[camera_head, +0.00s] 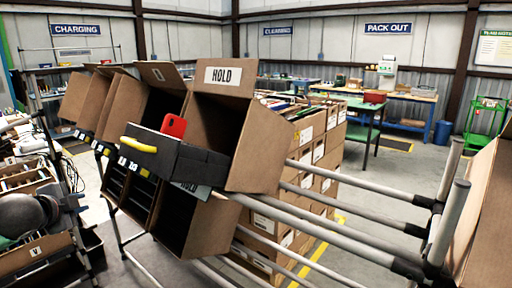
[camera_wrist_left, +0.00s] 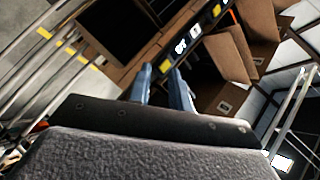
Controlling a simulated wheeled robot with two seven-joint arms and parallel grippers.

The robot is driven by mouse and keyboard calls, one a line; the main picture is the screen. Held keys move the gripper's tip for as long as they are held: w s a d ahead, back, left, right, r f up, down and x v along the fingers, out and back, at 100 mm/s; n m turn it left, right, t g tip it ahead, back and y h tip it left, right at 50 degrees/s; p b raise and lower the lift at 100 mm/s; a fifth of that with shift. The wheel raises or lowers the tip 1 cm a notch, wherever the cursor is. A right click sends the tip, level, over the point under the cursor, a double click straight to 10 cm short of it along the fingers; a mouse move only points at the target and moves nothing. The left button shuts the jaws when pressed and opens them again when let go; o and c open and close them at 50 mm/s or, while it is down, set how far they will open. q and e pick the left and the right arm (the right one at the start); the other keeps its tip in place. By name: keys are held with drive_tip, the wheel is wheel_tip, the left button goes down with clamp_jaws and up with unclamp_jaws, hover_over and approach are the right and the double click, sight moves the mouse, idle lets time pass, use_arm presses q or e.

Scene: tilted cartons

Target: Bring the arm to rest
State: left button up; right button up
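In the left wrist view, my left gripper (camera_wrist_left: 161,67) shows two blue-grey fingers with a narrow gap and nothing between them. They point toward a carton rack's label strip (camera_wrist_left: 195,35); I cannot tell the exact distance. In the head view, my left gripper (camera_head: 78,199) is at the lower left, small and partly dark, in front of the rack's lower left side. It looks clear of the cartons. My right gripper is not in view.
Tilted open cartons (camera_head: 222,110) stand on a rack with grey rails (camera_head: 330,235), one marked HOLD. A dark tote (camera_head: 190,160) with a yellow handle and a red item (camera_head: 173,126) rests among them. Stacked cartons (camera_head: 325,160) stand behind. Open floor (camera_head: 400,180) lies at right.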

use_arm(q)
drive_tip(key=s+d+f+n+g+y, duration=0.1)
drive_tip(key=s+d+f+n+g, duration=0.2)
drive_tip(key=f, duration=0.6)
drive_tip(key=s+d+f+n+g+y, duration=0.1)
drive_tip(key=s+d+f+n, duration=0.1)
drive_tip(key=s+f, duration=0.5)
drive_tip(key=s+d+f+n+g+y, duration=0.1)
drive_tip(key=s+d+f+n, duration=0.15)
drive_tip(key=f, duration=0.85)
drive_tip(key=s+d+f+n+g+h+p, duration=0.1)
drive_tip(key=s+d+f+n+g+h, duration=0.1)
drive_tip(key=s+d+f, duration=0.6)
drive_tip(key=s+d+f+n+g+h+p, duration=0.1)
drive_tip(key=s+d+f+g+h, duration=0.2)
drive_tip(key=s+d+f, duration=0.5)
drive_tip(key=s+d, duration=0.7)
drive_tip(key=d, duration=0.2)
drive_tip(key=shift+f+n+g, duration=0.2)
drive_tip(key=shift+n+g, duration=0.15)
drive_tip(key=shift+g, duration=0.05)
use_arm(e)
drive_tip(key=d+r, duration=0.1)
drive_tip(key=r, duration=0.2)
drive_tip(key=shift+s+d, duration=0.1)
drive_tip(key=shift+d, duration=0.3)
use_arm(q)
drive_tip(key=shift+s+d, duration=0.1)
